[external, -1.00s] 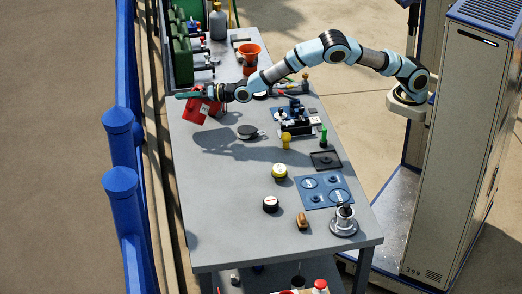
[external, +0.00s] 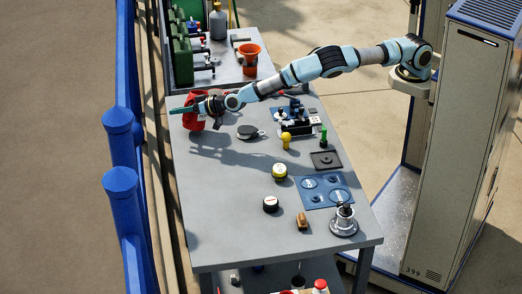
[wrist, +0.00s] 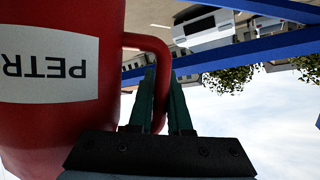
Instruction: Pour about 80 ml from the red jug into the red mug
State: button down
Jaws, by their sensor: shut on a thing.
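The red jug (external: 192,122) is at the far left edge of the grey table in the external view and looks close to upright. In the wrist view the jug (wrist: 110,30) fills the left side, with a white label reading "PETR" upside down in that picture. My gripper (external: 182,110) is shut on the jug's handle (wrist: 160,55), whose loop passes between the green fingers in the wrist view. The jug's shadow lies apart on the table, so it appears held above it. The jug's opening and contents are hidden. I cannot pick out a red mug with certainty.
A black round item (external: 247,132), a yellow knob (external: 286,141) and a blue mat (external: 324,190) lie on the table (external: 225,215). A blue railing (external: 124,190) runs along the left. The left front of the table is clear.

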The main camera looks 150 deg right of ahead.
jog(key=shift+w+f+n+g+b, duration=0.3)
jog(key=shift+f+n, duration=0.1)
jog(key=shift+f, duration=0.2)
jog(key=shift+w+f+n+g+b, duration=0.3)
jog(key=shift+w+f+n, duration=0.1)
jog(key=shift+f, duration=0.25)
jog(key=shift+w+f+n+g+b, duration=0.3)
jog(key=shift+f+n, duration=0.1)
jog(key=shift+f, duration=0.2)
jog(key=shift+f+b, duration=0.15)
jog(key=shift+b, duration=0.5)
jog(key=shift+w+n, duration=0.1)
jog(key=shift+n, duration=0.2)
